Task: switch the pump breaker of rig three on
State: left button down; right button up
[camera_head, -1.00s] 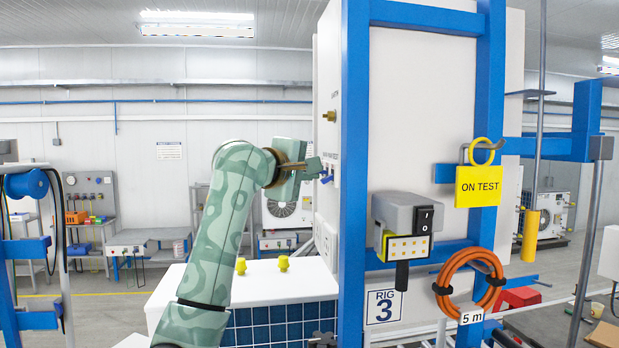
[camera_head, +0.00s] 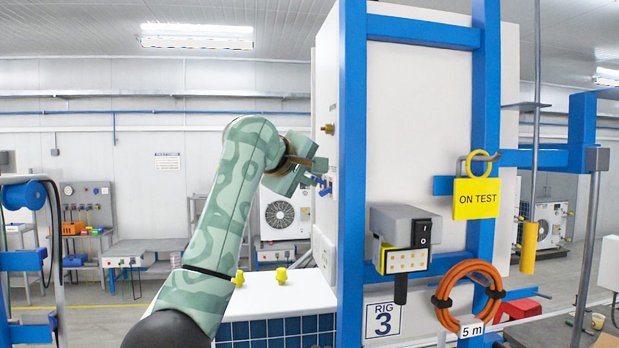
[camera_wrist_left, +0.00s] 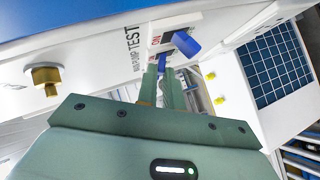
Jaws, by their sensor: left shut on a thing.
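Rig three (camera_head: 418,120) is a white cabinet in a blue frame with a "RIG 3" plate. Blue breaker levers (camera_head: 326,187) stick out of its left side face. In the left wrist view, a large blue lever (camera_wrist_left: 186,43) stands beside an "ON" mark, with "TEST" lettering to its left. A smaller patch of blue lever (camera_wrist_left: 164,59) shows between my fingertips. My left gripper (camera_head: 318,176) is at these levers, shut on the blue lever between its fingers (camera_wrist_left: 162,72); the fingers hide part of it. My right gripper is not in view.
A brass fitting (camera_head: 328,129) juts from the same face above the levers; below is a white-topped, blue-tiled bench (camera_head: 262,298) with yellow knobs (camera_head: 281,276). The front carries a grey switch box (camera_head: 405,225), a yellow "ON TEST" tag (camera_head: 476,198) and an orange hose coil (camera_head: 470,292).

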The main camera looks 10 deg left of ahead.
pick_arm(q)
jog(key=shift+f, duration=0.2)
jog(key=c, duration=1.5)
grip_release()
jog(key=shift+d, duration=0.1)
jog(key=shift+c, duration=0.2)
jog(key=shift+r, duration=0.15)
jog(key=shift+s, duration=0.1)
jog(key=b+v, duration=0.9)
jog(key=v, duration=0.7)
